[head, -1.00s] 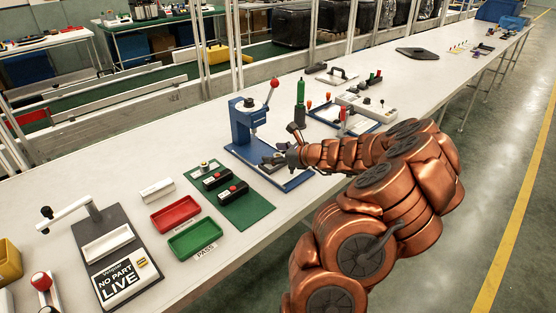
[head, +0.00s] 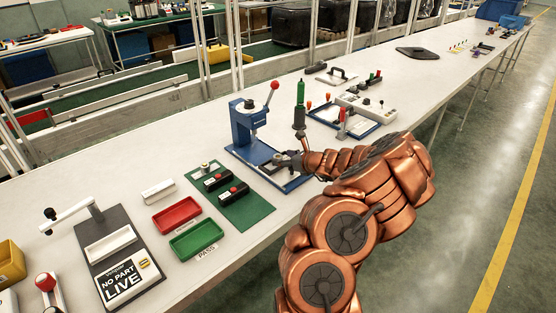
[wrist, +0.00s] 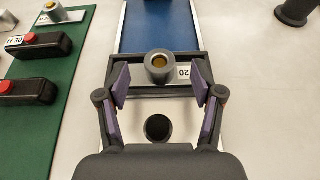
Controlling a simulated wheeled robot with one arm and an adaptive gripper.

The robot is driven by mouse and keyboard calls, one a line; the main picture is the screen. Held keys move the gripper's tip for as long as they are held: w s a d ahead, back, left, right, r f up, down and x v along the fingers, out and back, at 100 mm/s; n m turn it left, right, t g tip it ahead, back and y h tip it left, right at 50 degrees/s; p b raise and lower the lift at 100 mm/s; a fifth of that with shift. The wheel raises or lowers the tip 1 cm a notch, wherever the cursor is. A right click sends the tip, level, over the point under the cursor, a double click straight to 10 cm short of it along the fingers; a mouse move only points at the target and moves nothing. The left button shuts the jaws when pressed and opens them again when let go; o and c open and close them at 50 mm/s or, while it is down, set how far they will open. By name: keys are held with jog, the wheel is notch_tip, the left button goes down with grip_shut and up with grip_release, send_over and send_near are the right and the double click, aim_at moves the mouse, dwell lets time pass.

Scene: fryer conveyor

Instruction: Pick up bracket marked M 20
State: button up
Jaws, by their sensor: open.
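A grey part with a round collar and a bronze-coloured bore (wrist: 158,66) is near the front end of the blue press base (wrist: 160,25) in the wrist view. In the head view my gripper (head: 288,160) is low over the front of the blue press base (head: 262,172) and hides the part there.
A green mat (head: 250,209) to the left holds black blocks with red buttons, one marked H 30 (wrist: 30,45), and another grey collared part (wrist: 53,11). Red (head: 175,214) and green (head: 196,239) trays lie beyond. The blue press (head: 242,120) stands behind.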

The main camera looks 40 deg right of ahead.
jog(key=shift+x, duration=1.25)
grip_shut()
